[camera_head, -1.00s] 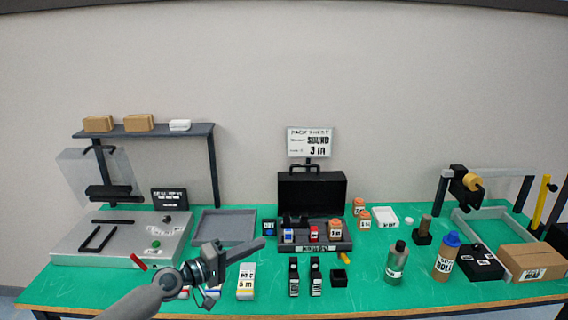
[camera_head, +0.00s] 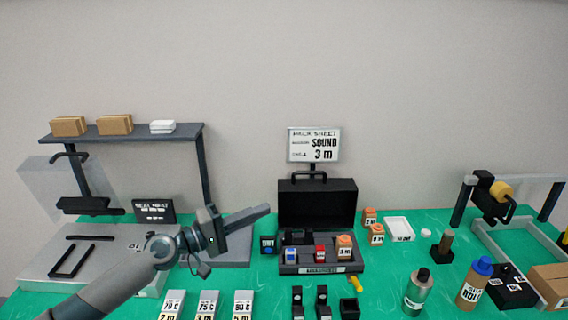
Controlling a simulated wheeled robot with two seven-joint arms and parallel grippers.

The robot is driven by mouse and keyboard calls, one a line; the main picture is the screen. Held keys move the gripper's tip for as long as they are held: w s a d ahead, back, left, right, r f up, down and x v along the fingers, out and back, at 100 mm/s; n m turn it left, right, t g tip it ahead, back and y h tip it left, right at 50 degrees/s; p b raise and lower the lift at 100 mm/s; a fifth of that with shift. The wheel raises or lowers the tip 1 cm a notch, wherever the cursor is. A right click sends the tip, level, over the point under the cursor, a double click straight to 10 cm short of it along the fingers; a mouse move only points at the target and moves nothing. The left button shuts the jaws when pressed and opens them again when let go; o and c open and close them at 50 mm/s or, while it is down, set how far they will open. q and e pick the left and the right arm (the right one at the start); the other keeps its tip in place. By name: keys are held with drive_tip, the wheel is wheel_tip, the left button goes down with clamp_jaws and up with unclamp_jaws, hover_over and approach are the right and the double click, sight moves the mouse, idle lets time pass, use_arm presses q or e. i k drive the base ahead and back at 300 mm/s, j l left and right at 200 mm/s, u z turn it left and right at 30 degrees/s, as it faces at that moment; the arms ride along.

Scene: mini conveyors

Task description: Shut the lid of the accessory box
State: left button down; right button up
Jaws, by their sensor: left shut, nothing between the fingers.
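The accessory box (camera_head: 318,269) stands on the green table right of centre, with a label on its front. Its black lid (camera_head: 317,204) stands upright and open at the back, with a handle on top. Inside the tray are a blue item (camera_head: 291,257), a red item (camera_head: 320,253) and an orange block (camera_head: 344,246). My left gripper (camera_head: 262,211) is shut and empty, pointing right, a little left of the lid in the picture. It appears raised above the table. My right gripper is not in view.
A sign (camera_head: 313,144) stands behind the lid. Orange blocks (camera_head: 376,234) and a white tray (camera_head: 399,229) lie right of the box. Labelled boxes (camera_head: 207,304) and black holders (camera_head: 321,300) stand in front. A green bottle (camera_head: 418,289) stands front right. A shelf (camera_head: 125,133) rises at back left.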

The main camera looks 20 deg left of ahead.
sight(324, 204)
drive_tip(key=i+j, duration=0.4)
drive_tip(key=i, duration=0.15)
drive_tip(key=i+j, duration=0.35)
drive_tip(key=i, duration=0.2)
